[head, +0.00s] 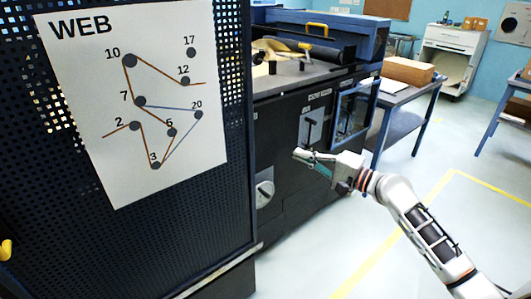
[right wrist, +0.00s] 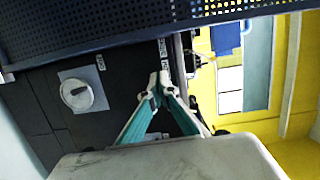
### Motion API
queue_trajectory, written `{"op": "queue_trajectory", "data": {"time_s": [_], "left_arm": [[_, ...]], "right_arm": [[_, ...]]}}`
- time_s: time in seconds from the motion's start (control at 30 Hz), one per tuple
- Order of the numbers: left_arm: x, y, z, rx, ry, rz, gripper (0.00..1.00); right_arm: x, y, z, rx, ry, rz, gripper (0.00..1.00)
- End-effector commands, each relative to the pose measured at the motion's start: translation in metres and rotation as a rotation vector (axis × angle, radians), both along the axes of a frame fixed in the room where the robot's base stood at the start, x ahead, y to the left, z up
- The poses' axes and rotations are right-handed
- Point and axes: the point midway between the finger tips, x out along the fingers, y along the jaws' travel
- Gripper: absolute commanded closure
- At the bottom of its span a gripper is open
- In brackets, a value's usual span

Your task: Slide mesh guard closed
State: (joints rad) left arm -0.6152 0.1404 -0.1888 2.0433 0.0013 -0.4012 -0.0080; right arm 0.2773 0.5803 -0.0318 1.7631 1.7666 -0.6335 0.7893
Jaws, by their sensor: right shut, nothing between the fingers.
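The mesh guard (head: 130,225) is a dark blue perforated panel filling the left of the head view, with a WEB chart on it. Part of a yellow handle (head: 5,250) shows at the left picture edge. A perforated blue panel (right wrist: 130,22) also crosses the top of the right wrist view. My right gripper (head: 298,155) is shut and empty, in front of the dark machine and to the right of the guard, apart from it in the head view. Its fingertips (right wrist: 160,82) meet in the right wrist view. My left gripper is not in view.
The dark machine cabinet (head: 285,125) behind the guard has a round dial (head: 264,192) and a lever plate (head: 311,127). A blue framed panel (head: 352,112) stands at its right end. A table with a cardboard box (head: 408,70) is beyond. The floor (head: 400,165) at right looks clear.

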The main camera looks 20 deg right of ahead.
Motion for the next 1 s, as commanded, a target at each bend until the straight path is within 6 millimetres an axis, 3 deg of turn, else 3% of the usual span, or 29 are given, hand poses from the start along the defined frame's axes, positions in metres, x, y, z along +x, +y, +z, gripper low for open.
{"op": "queue_trajectory", "data": {"time_s": [0.23, 0.67, 1.0], "left_arm": [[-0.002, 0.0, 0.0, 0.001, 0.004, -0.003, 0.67], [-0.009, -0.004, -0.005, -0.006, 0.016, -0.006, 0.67], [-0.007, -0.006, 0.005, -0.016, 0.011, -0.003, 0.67]], "right_arm": [[0.02, 0.011, 0.009, 0.027, -0.002, 0.006, 1.0], [0.084, 0.055, 0.007, 0.025, 0.0, 0.006, 1.0], [0.072, 0.089, 0.008, 0.023, -0.002, 0.006, 1.0]]}}
